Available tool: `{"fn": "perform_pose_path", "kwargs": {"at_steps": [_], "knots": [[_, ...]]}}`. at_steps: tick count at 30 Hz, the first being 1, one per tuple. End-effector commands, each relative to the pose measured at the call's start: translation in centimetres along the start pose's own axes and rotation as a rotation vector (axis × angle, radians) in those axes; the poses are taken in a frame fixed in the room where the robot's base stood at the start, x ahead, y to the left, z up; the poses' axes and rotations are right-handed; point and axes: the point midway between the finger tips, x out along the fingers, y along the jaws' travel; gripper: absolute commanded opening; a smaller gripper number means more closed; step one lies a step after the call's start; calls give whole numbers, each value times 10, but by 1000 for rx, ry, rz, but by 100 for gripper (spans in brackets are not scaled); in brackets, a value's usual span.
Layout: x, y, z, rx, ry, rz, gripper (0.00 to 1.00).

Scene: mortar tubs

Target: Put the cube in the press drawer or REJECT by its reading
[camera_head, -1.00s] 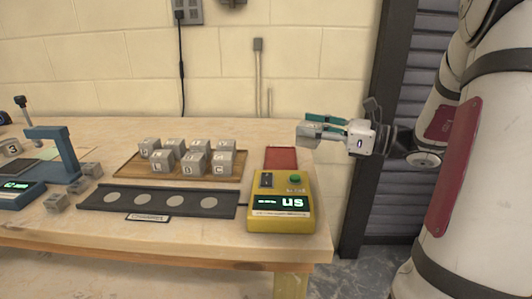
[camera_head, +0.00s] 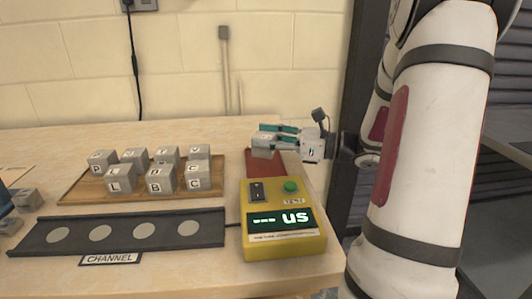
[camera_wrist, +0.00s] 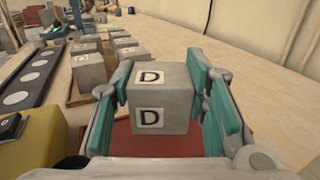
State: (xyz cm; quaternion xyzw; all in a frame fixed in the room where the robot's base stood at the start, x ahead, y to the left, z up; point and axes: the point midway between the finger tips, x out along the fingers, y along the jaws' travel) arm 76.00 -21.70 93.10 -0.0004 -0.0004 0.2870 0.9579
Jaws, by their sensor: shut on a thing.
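My gripper (camera_head: 280,139) is shut on a grey cube (camera_head: 264,143) above the red pad (camera_head: 285,168) behind the yellow tester. In the wrist view the cube (camera_wrist: 161,97) sits between the teal finger pads and shows the letter D on two faces. The red pad (camera_wrist: 140,143) shows below it there. I cannot tell whether the cube touches the pad. The yellow tester (camera_head: 282,251) has a green button (camera_head: 291,187), a black switch (camera_head: 257,192) and a display (camera_head: 280,220) reading "--- us". I see neither the press drawer nor a REJECT label clearly.
A wooden tray (camera_head: 78,191) holds several lettered grey cubes, among them L, B and C. In front lies a dark strip (camera_head: 214,228) with several pale discs and a CHANNEL label (camera_head: 110,259). Loose grey cubes (camera_head: 27,198) lie at the left. The table behind the tray is clear.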

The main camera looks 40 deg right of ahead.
Motion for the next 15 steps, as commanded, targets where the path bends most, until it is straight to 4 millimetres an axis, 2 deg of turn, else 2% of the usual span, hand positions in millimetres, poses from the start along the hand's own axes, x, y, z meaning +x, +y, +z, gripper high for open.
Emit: {"fn": "perform_pose_path", "kwargs": {"at_steps": [3, 6, 15], "knots": [[0, 0, -19, 3, -1, -1, 0], [0, 0, -30, 4, -1, -1, 0], [0, 0, -30, 1, 0, 0, 0]]}}
